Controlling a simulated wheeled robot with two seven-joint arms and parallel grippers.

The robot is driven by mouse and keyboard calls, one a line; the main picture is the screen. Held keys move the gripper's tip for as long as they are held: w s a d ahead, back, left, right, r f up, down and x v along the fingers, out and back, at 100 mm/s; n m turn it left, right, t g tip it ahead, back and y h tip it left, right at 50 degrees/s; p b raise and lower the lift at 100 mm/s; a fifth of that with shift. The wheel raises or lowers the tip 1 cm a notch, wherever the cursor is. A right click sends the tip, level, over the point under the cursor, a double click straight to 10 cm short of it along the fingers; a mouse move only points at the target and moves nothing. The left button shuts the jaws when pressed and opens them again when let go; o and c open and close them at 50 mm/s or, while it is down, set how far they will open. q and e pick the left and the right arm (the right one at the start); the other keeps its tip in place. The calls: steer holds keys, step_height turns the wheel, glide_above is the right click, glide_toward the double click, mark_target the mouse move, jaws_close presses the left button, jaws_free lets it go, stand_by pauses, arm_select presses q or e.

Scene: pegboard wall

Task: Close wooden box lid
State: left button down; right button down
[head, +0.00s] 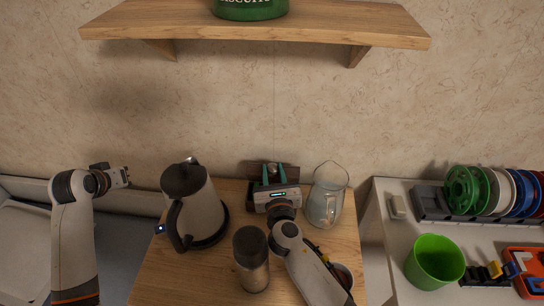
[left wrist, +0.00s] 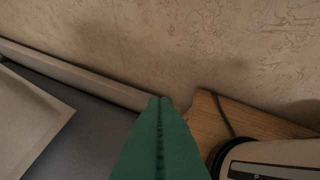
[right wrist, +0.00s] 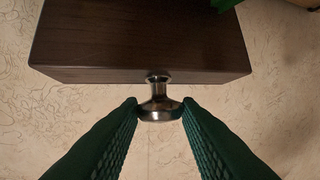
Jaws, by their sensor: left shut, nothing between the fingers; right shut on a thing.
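The wooden box (head: 255,168) is dark brown and stands at the back of the wooden table against the wall, mostly hidden behind my right gripper. In the right wrist view its dark wooden part (right wrist: 140,45) has a shiny metal knob (right wrist: 159,105) on its edge. My right gripper (head: 273,170) has its green fingertips on both sides of this knob, shut on it. How far the lid stands open I cannot tell.
A kettle (head: 200,210) stands left of the box and a glass pitcher (head: 326,200) right of it. A dark-topped canister (head: 251,262) stands in front. A shelf (head: 330,22) hangs above. A green cup (head: 434,262) is on the white table at right.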

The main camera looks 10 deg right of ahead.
steer(key=shift+s+f, duration=0.1)
steer(key=shift+f, duration=0.3)
arm_select(q)
steer(key=w+d+r+m+h, duration=0.15)
steer(key=d+r, duration=0.25)
steer(key=d, duration=0.7)
steer(key=w+d+r+m+g+h, duration=0.1)
steer(key=d+r+h, duration=0.25)
steer(key=d, duration=0.65)
steer(key=w+d+r+m+h, duration=0.15)
steer(key=d+r, duration=0.25)
steer(key=d, duration=0.7)
steer(key=s+d+f+y, duration=0.1)
steer(key=s+d+y, duration=0.4)
steer(key=d, duration=0.3)
steer(key=shift+t, duration=0.3)
steer(key=x, duration=1)
steer(key=shift+w+a, duration=0.1)
steer(key=shift+a, duration=0.1)
steer(key=shift+s+a+f+m, duration=0.15)
steer(key=shift+s+f, duration=0.1)
steer(key=shift+s, duration=0.3)
steer(key=shift+s+a+f+m, duration=0.15)
steer(key=shift+s+f, duration=0.1)
steer(key=shift+s, duration=0.3)
steer(key=shift+s+a+f, duration=0.1)
steer(key=shift+s+f, duration=0.25)
steer(key=shift+s, duration=0.4)
